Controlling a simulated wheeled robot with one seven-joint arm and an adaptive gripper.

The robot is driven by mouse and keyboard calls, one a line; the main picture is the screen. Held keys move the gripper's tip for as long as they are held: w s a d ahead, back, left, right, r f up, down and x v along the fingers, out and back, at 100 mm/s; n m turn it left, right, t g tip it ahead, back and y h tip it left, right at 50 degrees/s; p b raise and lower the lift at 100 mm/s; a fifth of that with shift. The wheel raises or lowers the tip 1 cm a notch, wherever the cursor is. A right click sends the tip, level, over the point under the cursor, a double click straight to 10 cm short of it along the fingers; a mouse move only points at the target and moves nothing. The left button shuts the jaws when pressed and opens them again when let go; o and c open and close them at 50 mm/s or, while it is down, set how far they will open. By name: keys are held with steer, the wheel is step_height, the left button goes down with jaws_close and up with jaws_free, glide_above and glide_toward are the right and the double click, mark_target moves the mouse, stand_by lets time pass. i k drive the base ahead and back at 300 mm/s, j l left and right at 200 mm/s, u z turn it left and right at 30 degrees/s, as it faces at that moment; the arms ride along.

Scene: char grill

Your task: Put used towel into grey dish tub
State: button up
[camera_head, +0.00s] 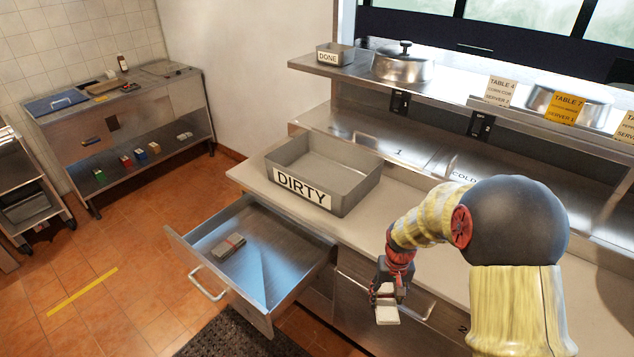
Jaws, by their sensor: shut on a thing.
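The grey dish tub (362,195) is a rectangular grey tub with a white "DIRTY" label on its front wall. It stands on the counter at the middle of the view and looks empty. My gripper (386,298) is at the lower right of the tub, in front of the counter and lower than the tub. It is shut on a small whitish folded towel (387,315), which hangs below the fingers. My gripper hides part of the towel. A small folded grey cloth with a reddish stripe (229,247) lies in the open drawer to the left.
The open drawer (290,274) juts out below the tub, left of my gripper. A steel shelf (345,128) runs behind the tub, with a pot (402,66) and a small "DONE" tub (335,54) on the shelf above. A drawer handle (415,305) is just right of my gripper.

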mark_target(324, 170)
steer(key=i+j+u, duration=0.1)
steer(key=j, duration=0.35)
steer(key=i+j+u, duration=0.1)
steer(key=i+j, duration=0.25)
steer(key=i+j+u, duration=0.1)
steer(key=i+j, duration=0.15)
steer(key=j, duration=0.25)
